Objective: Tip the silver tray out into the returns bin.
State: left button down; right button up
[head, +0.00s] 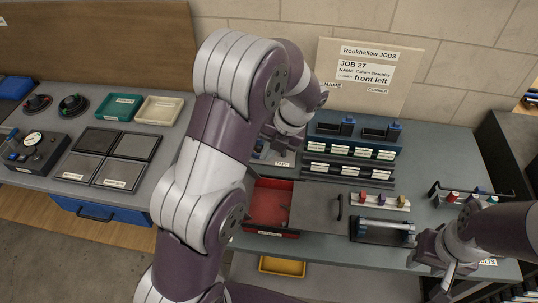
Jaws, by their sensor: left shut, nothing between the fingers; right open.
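No tray is clearly marked as the silver one. A small dark tray (362,236) at the front right of the bench holds a silver tube (386,226) with blue ends. A red bin (268,205) with a label on its front stands mid-bench, partly hidden by my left arm; I cannot read whether it is the returns bin. A grey panel (312,212) with a dark handle lies beside it. My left gripper (274,146) is shut and empty near the rack, partly hidden by its own wrist. My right gripper (437,284) is open at the bench's front right edge.
A blue rack (352,142) with labelled rows stands at the back. Rails with coloured pieces (380,201) lie in front of it. A yellow bin (282,265) is below the bench. The left bench holds green (123,107) and cream trays (160,110) and grey square plates (130,146).

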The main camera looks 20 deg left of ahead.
pick_arm(q)
jog(key=s+a+f, duration=0.1)
jog(key=a+f, duration=0.4)
jog(key=shift+s+a+b, duration=0.15)
jog(key=shift+a+b, duration=0.1)
jog(key=shift+b, duration=0.1)
pick_arm(e)
jog(key=f, duration=0.2)
jog(key=shift+w+d+f, duration=0.1)
jog(key=shift+d+f, duration=0.15)
jog(key=shift+f, duration=0.05)
pick_arm(q)
jog(key=shift+s+a+p, duration=0.15)
jog(key=shift+a+p, duration=0.35)
jog(key=shift+a, duration=0.15)
jog(key=shift+s+a+p, duration=0.15)
jog(key=shift+a+p, duration=0.35)
jog(key=shift+a, duration=0.1)
pick_arm(e)
notch_tip(320, 180, up, 2)
jog(key=shift+a+r, duration=0.1)
pick_arm(q)
jog(key=shift+d, duration=0.1)
